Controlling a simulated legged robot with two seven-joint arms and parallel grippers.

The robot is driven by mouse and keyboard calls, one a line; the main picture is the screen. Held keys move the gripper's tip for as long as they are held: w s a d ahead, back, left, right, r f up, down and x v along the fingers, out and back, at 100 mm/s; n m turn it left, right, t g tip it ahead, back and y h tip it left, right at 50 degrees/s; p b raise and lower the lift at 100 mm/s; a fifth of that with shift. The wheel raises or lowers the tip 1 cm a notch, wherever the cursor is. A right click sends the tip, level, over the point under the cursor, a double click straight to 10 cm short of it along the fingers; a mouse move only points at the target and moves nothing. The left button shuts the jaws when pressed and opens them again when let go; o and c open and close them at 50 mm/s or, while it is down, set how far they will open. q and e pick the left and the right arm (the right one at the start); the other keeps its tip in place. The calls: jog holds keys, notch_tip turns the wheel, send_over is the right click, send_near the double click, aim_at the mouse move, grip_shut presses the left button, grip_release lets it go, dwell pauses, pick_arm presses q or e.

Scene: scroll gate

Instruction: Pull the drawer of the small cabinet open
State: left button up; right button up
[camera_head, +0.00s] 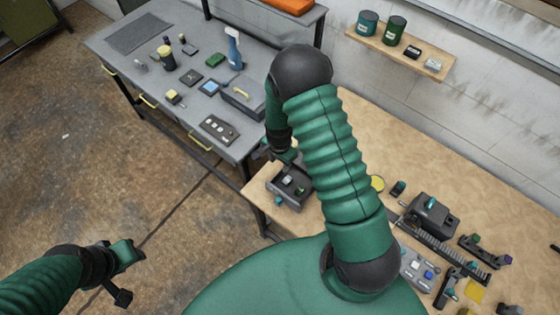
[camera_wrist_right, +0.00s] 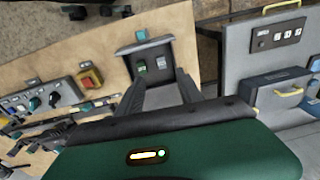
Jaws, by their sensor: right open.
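The small dark cabinet (camera_head: 290,187) stands at the left end of the wooden table. It also shows in the right wrist view (camera_wrist_right: 165,95). Its tray-like drawer (camera_wrist_right: 147,48) appears pulled out, with a green item (camera_wrist_right: 141,67) and a grey item (camera_wrist_right: 161,63) visible inside. A teal piece, probably the handle (camera_wrist_right: 141,33), sits at its outer edge. My right gripper (camera_head: 284,157) is open above the cabinet, its fingers (camera_wrist_right: 163,80) apart with nothing between the tips. Whether they touch the cabinet is unclear. My left gripper (camera_head: 124,274) is low at left, over the floor, away from everything.
A grey workbench (camera_head: 140,65) with a spray bottle (camera_head: 234,50) and a yellow-handled box (camera_head: 242,100) stands at the back left. Tools and a black machine (camera_head: 432,214) crowd the wooden table's right side. A wall shelf (camera_head: 400,52) holds cans.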

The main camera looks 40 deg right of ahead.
jog(key=shift+a, duration=0.2)
notch_tip(320, 180, up, 17)
jog(key=a+b, duration=0.1)
jog(key=b, duration=0.4)
jog(key=shift+s+f, duration=0.15)
jog(key=shift+s, duration=0.2)
jog(key=shift+d, duration=0.1)
